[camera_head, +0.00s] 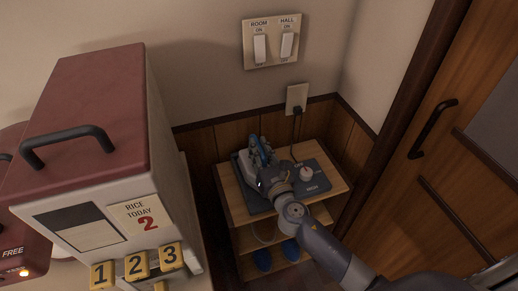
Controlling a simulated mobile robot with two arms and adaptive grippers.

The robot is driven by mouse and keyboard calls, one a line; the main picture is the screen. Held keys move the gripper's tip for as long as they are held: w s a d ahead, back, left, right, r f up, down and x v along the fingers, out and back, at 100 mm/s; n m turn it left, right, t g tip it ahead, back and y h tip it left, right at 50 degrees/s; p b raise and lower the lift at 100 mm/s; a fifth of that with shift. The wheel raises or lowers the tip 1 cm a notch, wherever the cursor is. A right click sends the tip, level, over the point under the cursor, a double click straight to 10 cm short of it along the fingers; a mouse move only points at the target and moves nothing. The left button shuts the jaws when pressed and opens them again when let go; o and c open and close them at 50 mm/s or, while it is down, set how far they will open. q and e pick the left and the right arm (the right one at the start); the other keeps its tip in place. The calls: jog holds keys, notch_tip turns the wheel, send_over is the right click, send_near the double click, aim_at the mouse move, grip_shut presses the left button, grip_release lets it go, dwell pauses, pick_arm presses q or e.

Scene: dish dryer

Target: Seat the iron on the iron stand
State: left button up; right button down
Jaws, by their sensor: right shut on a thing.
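The iron (249,161) is a small pale grey and blue shape above the left part of the iron stand, partly hidden by my gripper. The iron stand (318,183) is a dark flat base with a pale round knob, lying on top of a small wooden shelf unit. My right gripper (264,163) reaches in from the lower right and is shut on the iron. I cannot tell whether the iron touches the stand or is slightly above it. My left gripper is not in view.
A black cord runs from the stand to a wall outlet (297,97). Blue slippers (290,250) sit on a lower shelf. A large red-topped rice dispenser (95,120) stands at the left. A wooden door (440,150) is at the right.

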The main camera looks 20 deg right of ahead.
jog(key=shift+f, duration=0.1)
jog(key=c, duration=1.4)
grip_release()
jog(key=shift+c, duration=0.2)
